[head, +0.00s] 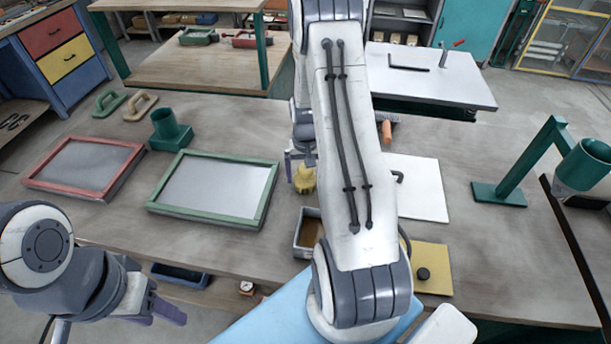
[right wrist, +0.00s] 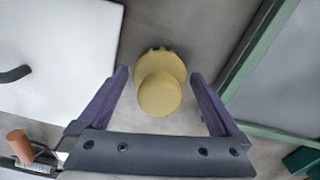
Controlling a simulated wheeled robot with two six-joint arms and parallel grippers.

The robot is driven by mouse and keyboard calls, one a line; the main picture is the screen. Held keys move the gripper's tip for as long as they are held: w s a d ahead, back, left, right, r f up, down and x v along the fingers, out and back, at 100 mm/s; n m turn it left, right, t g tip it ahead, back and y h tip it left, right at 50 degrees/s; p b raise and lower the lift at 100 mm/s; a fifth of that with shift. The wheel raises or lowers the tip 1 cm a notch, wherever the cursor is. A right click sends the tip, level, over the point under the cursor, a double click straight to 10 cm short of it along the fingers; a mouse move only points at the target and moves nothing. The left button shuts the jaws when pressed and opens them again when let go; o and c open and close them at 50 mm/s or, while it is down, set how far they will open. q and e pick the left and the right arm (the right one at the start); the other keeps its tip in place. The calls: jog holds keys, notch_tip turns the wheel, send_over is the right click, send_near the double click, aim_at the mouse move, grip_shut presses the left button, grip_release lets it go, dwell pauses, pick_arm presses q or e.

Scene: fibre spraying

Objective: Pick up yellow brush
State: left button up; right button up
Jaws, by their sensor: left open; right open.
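The yellow brush (head: 304,180) stands on the wooden table, partly hidden in the head view by my right arm. In the right wrist view, the brush (right wrist: 160,95) shows from above, with its round knob over a wider base with a notched edge. My right gripper (right wrist: 160,75) is open, with one purple finger on each side of the brush. Clear gaps show between the fingers and the brush. In the head view, my right gripper (head: 299,162) is close by the brush. My left gripper (head: 118,321) is open and empty at the lower left, off the table's front edge.
A green-framed screen (head: 215,186) and a red-framed screen (head: 85,166) lie left of the brush. A white board (head: 424,190) lies to the right. A small open box (head: 308,230) is in front. An orange-handled tool (head: 387,130) lies behind my right arm.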

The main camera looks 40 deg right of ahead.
jog(key=shift+f, duration=0.8)
jog(key=c, duration=1.3)
jog(key=shift+o, duration=0.2)
jog(key=shift+r, duration=0.15)
jog(key=shift+r, duration=0.6)
notch_tip(320, 180, up, 3)
jog(key=shift+w+f+b, duration=0.1)
jog(key=shift+b, duration=0.65)
jog(key=s+d+r+b, duration=0.2)
jog(key=s+r, duration=0.4)
jog(key=s, duration=0.5)
jog(key=shift+s+d+r, duration=0.2)
jog(key=shift+d+r, duration=0.2)
jog(key=shift+d, duration=0.15)
